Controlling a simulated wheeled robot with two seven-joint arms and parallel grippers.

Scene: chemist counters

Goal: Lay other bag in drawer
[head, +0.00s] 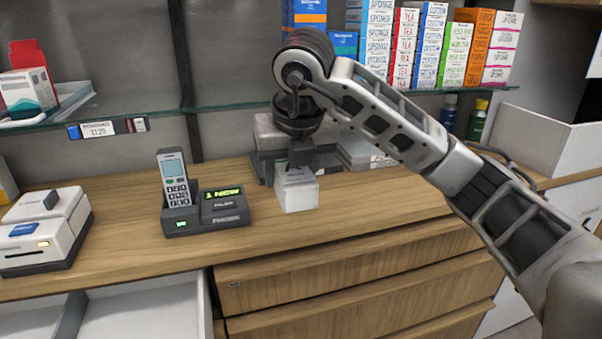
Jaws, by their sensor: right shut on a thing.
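My right gripper (299,164) points down over the counter, in front of a grey device at the back. It is shut on a small white bag (298,194), gripping it at its top. The bag is upright, at or just above the wooden counter; I cannot tell if its base touches. An open white drawer (146,308) with a dark divider shows at the lower left, below the counter's front edge. The visible part of its floor is bare; the rest is cut off by the frame. My left gripper is not in view.
A phone in its dock (196,205) stands left of the bag, and a white printer-like device (44,230) at far left. Closed wooden drawers (350,290) lie below the counter. A glass shelf (235,105) with boxes is behind. Another white open bin (535,140) is at right.

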